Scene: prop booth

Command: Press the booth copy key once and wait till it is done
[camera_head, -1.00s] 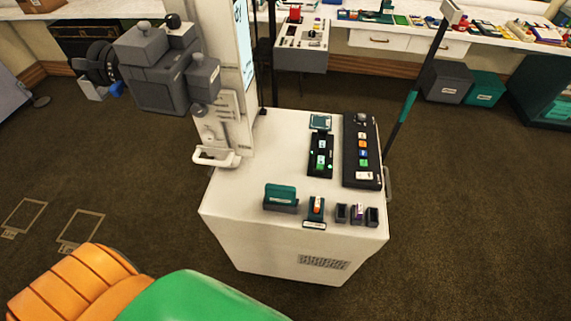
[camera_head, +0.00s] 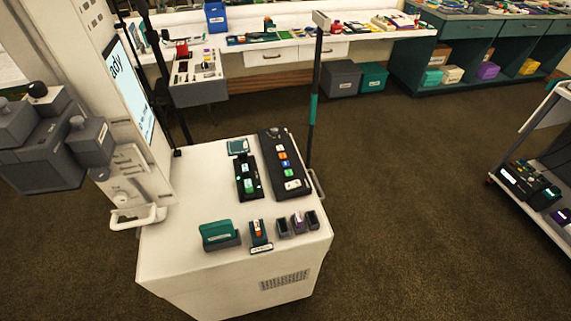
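A white booth cabinet (camera_head: 180,240) stands in the middle left. On its top is a dark key panel (camera_head: 285,164) with a column of coloured keys: orange, blue, green and white. Left of it is a smaller black unit (camera_head: 248,178) with green parts. The key labels are too small to read, so I cannot tell which is the copy key. A tall screen (camera_head: 131,88) on the booth's upright panel shows the letters "ady"; the rest of its text is cut off or hidden. Neither of my grippers is in view.
A teal holder (camera_head: 217,235) and several small dark holders line the cabinet's front edge. A dark camera-like device (camera_head: 50,145) juts out at the left. A dark pole stands behind the cabinet. A cart (camera_head: 520,190) is at the right. Carpet (camera_head: 410,210) between is clear.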

